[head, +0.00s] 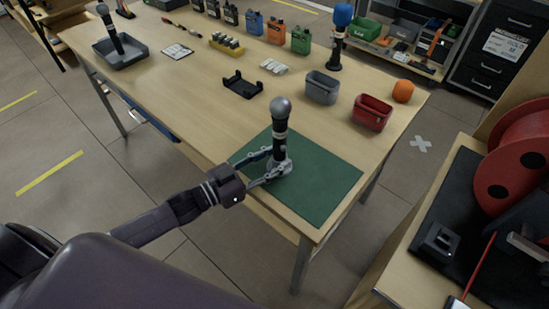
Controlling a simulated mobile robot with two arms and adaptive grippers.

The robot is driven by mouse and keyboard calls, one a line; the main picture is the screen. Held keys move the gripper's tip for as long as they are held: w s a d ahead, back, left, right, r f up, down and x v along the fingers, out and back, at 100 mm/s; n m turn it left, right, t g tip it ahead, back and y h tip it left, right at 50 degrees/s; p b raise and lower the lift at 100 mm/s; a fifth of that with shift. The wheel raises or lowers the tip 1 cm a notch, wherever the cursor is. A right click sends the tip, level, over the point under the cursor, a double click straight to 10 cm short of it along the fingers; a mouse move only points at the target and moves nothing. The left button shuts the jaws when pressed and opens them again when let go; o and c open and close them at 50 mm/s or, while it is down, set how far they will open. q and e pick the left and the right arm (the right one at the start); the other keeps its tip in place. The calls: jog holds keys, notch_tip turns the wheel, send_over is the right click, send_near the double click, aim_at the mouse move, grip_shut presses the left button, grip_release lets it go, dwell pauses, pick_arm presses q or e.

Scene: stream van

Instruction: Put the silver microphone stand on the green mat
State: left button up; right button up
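The silver microphone stand (280,130) has a round silver-grey head and a dark shaft with light bands. It stands upright at the upper left part of the green mat (325,185), near the front edge of the table. My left gripper (277,163) reaches in from the left, low at the foot of the stand, with one finger on each side. Its fingers look spread around the stand's lower part. I cannot tell whether they press on it. The foot is partly hidden by the fingers. My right gripper is not in view.
Behind the mat are a black holder (242,87), a grey bin (321,88), a red bin (372,112) and an orange ball (403,91). A blue-topped microphone (339,35) stands farther back. Another microphone (111,30) stands in a grey tray (122,57). The mat's right part is clear.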

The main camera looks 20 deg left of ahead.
pick_arm(q)
jog(key=shift+o, duration=0.8)
jog(key=shift+r, duration=0.1)
jog(key=shift+r, duration=0.15)
jog(key=v, duration=1.2)
jog(key=shift+s+a, duration=0.1)
